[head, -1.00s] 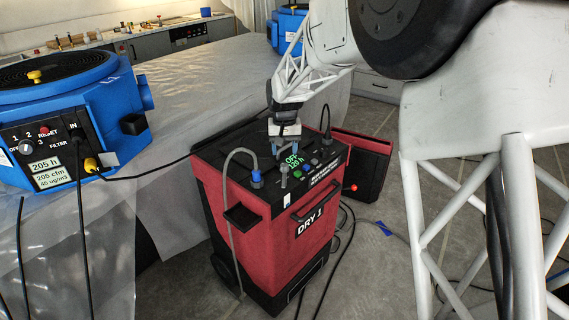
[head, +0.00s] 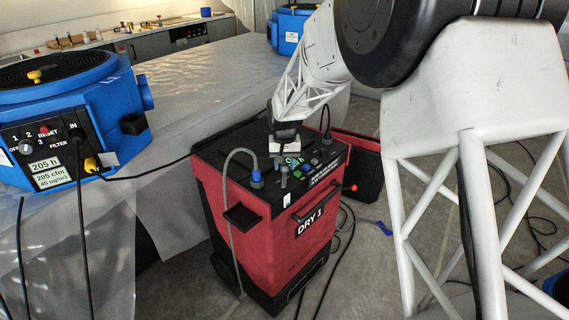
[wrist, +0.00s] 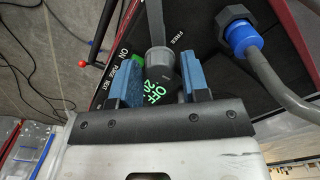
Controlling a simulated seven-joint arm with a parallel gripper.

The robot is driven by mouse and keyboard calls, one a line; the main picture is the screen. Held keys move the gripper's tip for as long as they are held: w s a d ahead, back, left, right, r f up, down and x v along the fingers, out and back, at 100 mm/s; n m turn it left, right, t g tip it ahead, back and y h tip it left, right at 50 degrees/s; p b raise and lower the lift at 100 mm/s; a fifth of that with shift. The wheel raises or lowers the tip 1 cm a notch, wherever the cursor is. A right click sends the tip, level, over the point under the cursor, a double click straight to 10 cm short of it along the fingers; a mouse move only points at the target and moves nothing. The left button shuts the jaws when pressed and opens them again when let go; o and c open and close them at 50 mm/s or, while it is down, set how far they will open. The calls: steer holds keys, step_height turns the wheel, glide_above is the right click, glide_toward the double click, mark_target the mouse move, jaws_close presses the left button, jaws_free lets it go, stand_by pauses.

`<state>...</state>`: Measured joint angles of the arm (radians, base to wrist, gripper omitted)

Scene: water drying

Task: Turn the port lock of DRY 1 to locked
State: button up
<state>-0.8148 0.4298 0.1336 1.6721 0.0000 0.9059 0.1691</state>
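DRY 1 (head: 290,228) is a red and black wheeled unit in the middle of the head view. My gripper (head: 284,156) is low over its top panel, with its fingers hard to make out there. In the wrist view my gripper (wrist: 160,78) has two blue fingers spread apart. A grey round knob with a bar, seemingly the port lock (wrist: 160,63), shows between the fingertips, with no clear contact visible. Its bar points up in the picture, beside the word FREE. The knob also shows below the gripper in the head view (head: 284,171). The green display (wrist: 157,92) reads OFF, partly hidden.
A grey hose with a blue collar (wrist: 244,38) joins the panel close to the right finger. A black cable (head: 326,120) rises at the panel's back. A blue machine (head: 70,125) stands at left on a plastic-covered surface.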

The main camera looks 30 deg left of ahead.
jaws_close()
steer(key=shift+m, duration=0.5)
steer(key=m, duration=0.3)
steer(key=shift+m, duration=0.3)
steer(key=m, duration=1.3)
steer(key=shift+m, duration=0.3)
